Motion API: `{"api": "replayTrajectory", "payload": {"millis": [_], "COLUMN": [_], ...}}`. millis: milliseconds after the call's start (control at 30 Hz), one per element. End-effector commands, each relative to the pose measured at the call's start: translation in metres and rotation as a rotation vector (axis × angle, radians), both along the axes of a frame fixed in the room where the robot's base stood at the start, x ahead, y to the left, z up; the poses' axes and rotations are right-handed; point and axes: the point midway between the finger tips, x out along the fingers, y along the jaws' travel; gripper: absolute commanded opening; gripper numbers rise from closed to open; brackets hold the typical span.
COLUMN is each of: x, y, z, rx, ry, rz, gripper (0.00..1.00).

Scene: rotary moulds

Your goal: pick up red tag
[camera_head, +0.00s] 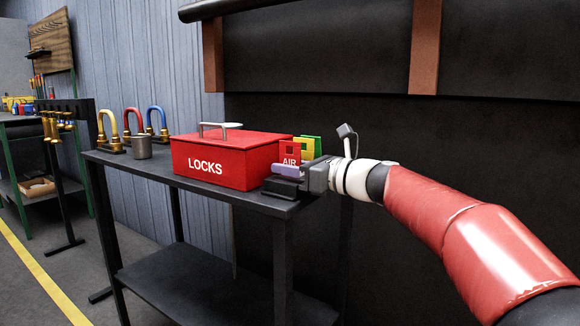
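The red tag (290,149) stands upright at the right end of the table, close to the right side of the red LOCKS box. It has white lettering reading AIR, and its lower part is hidden behind my gripper. My gripper (288,178) is at the table's right end, in front of the tag's lower part in this view. A purple piece and a dark block show at its front. I cannot tell whether the fingers are open or shut, or whether they touch the tag.
Yellow (304,150) and green (314,143) tags stand just right of the red one. The red LOCKS box (215,160) stands to the left. A grey cup (142,147) and several coloured padlocks (134,120) are farther left on the dark table (220,192).

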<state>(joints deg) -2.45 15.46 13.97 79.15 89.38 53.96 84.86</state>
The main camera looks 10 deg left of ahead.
Motion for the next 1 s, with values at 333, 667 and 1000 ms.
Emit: {"api": "replayTrajectory", "payload": {"millis": [333,667,1000], "x": [0.0,0.0,0.0], "y": [-0.001,-0.001,0.0], "z": [0.0,0.002,0.052], "rx": [0.0,0.0,0.001], "ry": [-0.001,-0.001,-0.004], "rz": [0.0,0.0,0.0], "gripper": [0.0,0.0,0.0]}}
